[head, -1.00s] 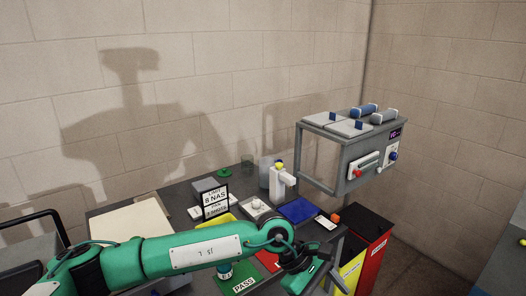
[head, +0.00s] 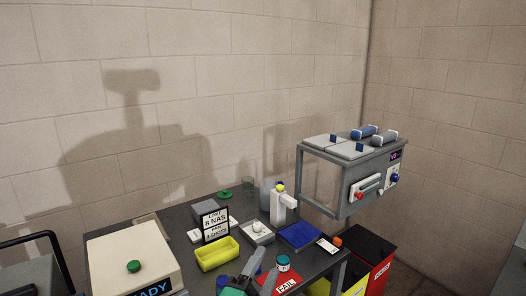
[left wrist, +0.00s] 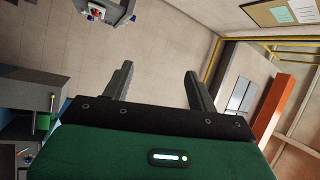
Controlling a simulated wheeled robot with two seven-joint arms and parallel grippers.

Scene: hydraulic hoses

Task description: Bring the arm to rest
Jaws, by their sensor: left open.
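My left gripper (head: 261,268) shows at the bottom of the head view, its grey fingers pointing up in front of the table's near edge. The rest of my left arm is mostly below the head view. My right gripper is not in view.
The dark table (head: 180,213) holds a yellow tray (head: 217,254), a blue mat (head: 299,236), a white dispenser (head: 279,206), a limit sign (head: 215,226) and a teal-lidded jar (head: 283,263) by a red FAIL card (head: 278,284).

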